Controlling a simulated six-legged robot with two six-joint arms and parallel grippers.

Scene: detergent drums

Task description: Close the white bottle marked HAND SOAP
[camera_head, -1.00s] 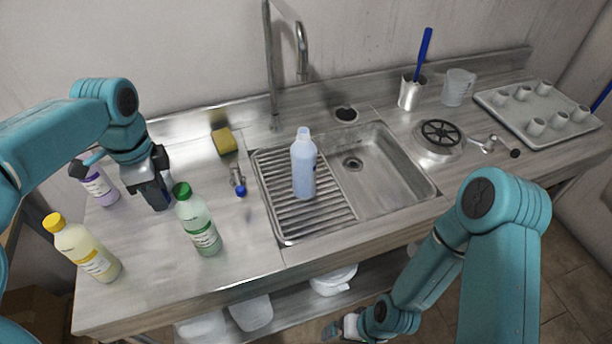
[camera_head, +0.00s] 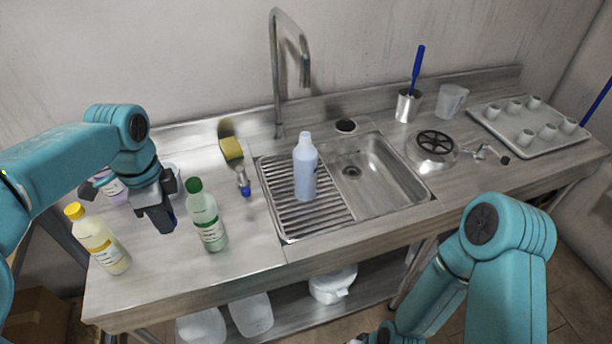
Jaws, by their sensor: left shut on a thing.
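My left gripper (camera_head: 163,222) points down over the counter's left part, left of the green-capped bottle (camera_head: 207,217). It is shut on a small dark blue thing (camera_head: 173,217), mostly hidden by the fingers. A white rounded thing (camera_head: 174,178) shows partly behind the gripper; I cannot tell whether it is the HAND SOAP bottle. A pale bluish-white bottle (camera_head: 305,170) stands upright on the ribbed drainboard, with no coloured cap visible. I cannot read HAND SOAP on any bottle. My right arm is at the lower right; its gripper is out of view.
A yellow-capped bottle (camera_head: 98,242) and a purple-labelled bottle (camera_head: 113,190) stand at the left. A sponge (camera_head: 231,149) and a small metal piece with a blue end (camera_head: 243,182) lie left of the sink (camera_head: 400,170). The tall faucet (camera_head: 277,80) rises behind it.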

